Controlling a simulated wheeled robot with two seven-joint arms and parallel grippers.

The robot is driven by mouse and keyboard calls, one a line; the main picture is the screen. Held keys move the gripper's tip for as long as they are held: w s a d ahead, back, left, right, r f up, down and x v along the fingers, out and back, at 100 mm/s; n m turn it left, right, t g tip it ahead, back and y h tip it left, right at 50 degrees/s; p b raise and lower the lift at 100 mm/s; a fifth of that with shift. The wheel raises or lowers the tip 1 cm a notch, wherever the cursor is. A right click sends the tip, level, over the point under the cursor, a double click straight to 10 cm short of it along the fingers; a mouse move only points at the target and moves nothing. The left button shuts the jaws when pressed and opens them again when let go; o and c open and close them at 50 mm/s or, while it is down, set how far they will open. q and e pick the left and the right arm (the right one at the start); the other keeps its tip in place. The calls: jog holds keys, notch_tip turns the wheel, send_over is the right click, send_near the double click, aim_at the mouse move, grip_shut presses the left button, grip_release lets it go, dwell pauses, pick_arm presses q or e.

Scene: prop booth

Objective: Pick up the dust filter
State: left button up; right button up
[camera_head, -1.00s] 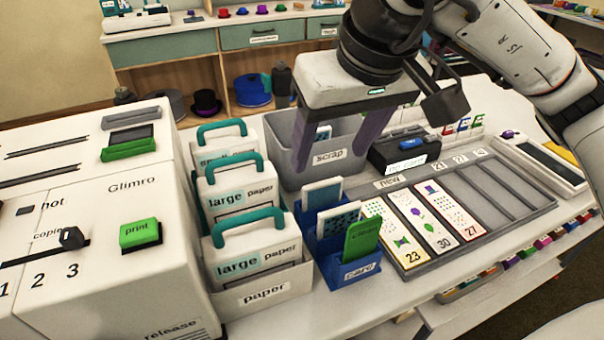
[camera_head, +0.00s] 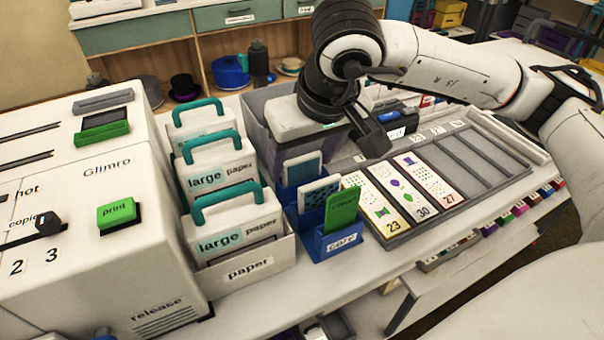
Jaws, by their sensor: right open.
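A blue box labelled "care" (camera_head: 345,241) stands right of the paper holder. Upright in it are a green card (camera_head: 342,210) in front, a white-framed dotted panel (camera_head: 318,192) in the middle and another white-framed panel (camera_head: 302,169) at the back. No label reads dust filter; one of the white-framed panels may be it, but I cannot tell which. My left gripper is out of view.
A paper holder (camera_head: 251,268) with several large paper packs stands left of the box, beside a white machine with a green print button (camera_head: 116,212). A grey tray of numbered cards (camera_head: 398,238) lies to the right. A grey bin (camera_head: 255,122) is behind the gripper.

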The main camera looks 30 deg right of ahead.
jog(key=c, duration=0.5)
jog(key=shift+o, duration=0.2)
jog(key=shift+r, duration=0.1)
notch_tip(320, 180, up, 10)
jog(key=shift+f, duration=0.1)
jog(key=shift+p, duration=0.3)
